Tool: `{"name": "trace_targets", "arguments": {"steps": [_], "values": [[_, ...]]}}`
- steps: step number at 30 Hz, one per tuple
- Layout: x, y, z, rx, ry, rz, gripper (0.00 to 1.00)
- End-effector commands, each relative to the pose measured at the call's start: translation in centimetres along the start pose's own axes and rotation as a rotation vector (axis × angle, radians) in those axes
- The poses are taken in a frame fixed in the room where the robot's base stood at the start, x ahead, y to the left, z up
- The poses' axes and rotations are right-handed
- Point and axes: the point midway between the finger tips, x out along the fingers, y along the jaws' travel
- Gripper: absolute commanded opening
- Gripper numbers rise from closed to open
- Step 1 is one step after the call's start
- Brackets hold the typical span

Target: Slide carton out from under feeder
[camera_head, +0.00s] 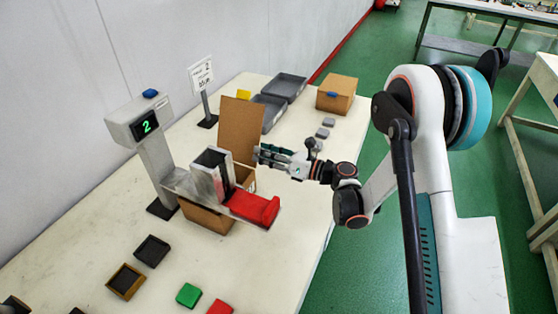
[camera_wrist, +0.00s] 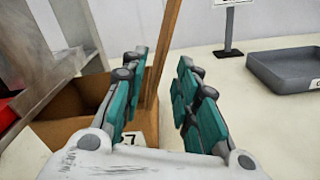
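The open brown carton (camera_head: 207,219) stands on the table under the feeder (camera_head: 212,182), with one tall flap (camera_head: 241,127) raised. The feeder is a grey metal chute with a red end piece (camera_head: 254,207), on a post with a display reading 2 (camera_head: 147,126). My gripper (camera_head: 258,153) is at the carton's right side, beside the raised flap. In the wrist view its teal fingers (camera_wrist: 160,95) are apart, with the flap's edge (camera_wrist: 163,50) showing beyond and between them. The carton (camera_wrist: 75,115) lies to the left there. Whether a finger touches it, I cannot tell.
Grey trays (camera_head: 285,87) and a closed carton (camera_head: 337,93) stand at the back; one tray (camera_wrist: 285,72) shows in the wrist view. A sign stand (camera_head: 203,85) is behind the feeder. Small dark boxes (camera_head: 152,250), a green block (camera_head: 188,294) and a red block lie in front.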

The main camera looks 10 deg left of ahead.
Motion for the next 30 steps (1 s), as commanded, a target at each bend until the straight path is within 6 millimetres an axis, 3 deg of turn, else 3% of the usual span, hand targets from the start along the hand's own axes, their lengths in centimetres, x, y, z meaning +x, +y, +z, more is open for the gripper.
{"name": "trace_targets", "arguments": {"steps": [6,12,26,30], "values": [[3.9,0.0,-0.2,0.0,0.001,0.002,0.28],[6.2,0.0,-0.1,0.0,0.0,0.001,0.28],[7.1,0.0,0.0,0.0,0.0,-0.001,0.28],[7.1,0.0,0.0,0.0,0.0,-0.001,0.0]]}}
